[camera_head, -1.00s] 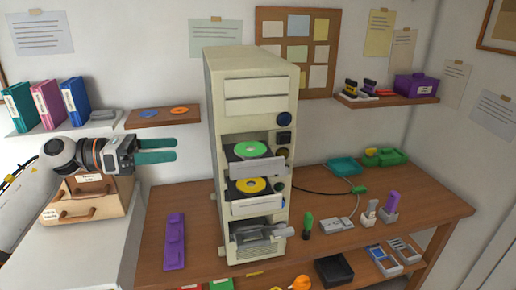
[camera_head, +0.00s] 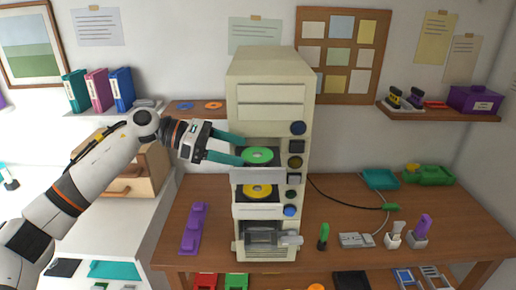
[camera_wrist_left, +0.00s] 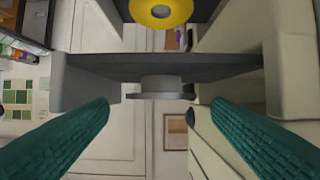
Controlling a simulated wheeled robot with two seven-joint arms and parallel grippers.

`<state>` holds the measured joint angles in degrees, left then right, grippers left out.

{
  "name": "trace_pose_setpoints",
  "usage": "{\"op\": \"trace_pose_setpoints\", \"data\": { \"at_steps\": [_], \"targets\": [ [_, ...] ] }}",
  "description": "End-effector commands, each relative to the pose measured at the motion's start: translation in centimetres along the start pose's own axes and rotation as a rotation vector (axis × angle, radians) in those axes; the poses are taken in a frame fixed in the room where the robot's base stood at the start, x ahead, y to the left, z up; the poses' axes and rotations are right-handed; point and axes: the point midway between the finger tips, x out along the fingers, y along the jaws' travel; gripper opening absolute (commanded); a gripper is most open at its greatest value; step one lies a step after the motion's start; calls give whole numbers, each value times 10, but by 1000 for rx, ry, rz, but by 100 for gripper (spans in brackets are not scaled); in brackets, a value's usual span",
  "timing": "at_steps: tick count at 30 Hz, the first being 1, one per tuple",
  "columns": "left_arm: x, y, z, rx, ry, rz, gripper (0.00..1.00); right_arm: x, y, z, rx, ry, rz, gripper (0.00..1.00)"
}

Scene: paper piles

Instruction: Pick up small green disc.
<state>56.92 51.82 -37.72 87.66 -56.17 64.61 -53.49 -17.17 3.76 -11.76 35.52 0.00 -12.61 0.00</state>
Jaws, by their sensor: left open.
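The small green disc (camera_head: 266,156) lies on the upper pulled-out tray (camera_head: 258,175) of the beige computer tower (camera_head: 270,68). My left gripper (camera_head: 241,151) is open, with its two teal fingers reaching in from the left; the tips are at the left edge of the green disc in the head view. Whether they touch it, I cannot tell. In the left wrist view the fingers (camera_wrist_left: 160,125) stand wide apart, with a dark tray and a grey round part between and beyond them. My right gripper is not in view.
A yellow disc (camera_head: 257,190) lies on the tray below; it also shows in the left wrist view (camera_wrist_left: 160,10). A lower drive (camera_head: 265,237) sticks out. A wall shelf (camera_head: 192,112) with blue and orange discs is behind my left arm. A purple object (camera_head: 193,228) lies left of the tower.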

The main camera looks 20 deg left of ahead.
Motion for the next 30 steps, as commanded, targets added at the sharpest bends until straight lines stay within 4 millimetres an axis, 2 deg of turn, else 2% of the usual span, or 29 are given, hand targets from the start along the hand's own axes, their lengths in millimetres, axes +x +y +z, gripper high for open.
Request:
{"op": "trace_pose_setpoints", "data": {
  "at_steps": [5,10,15,22,23,28,30],
  "targets": [
    [13,0,-3,0,0,2,73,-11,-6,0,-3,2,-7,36],
    [37,-1,-4,-3,0,4,73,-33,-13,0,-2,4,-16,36],
    [56,-2,-1,0,1,1,73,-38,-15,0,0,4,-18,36],
    [58,-2,2,0,1,-1,73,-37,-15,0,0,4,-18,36],
    [58,-2,2,0,1,-1,71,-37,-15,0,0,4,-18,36],
    [57,-2,2,0,1,-1,44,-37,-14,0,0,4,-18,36],
    [57,-2,1,0,1,-1,40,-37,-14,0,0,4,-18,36]
  ]
}}
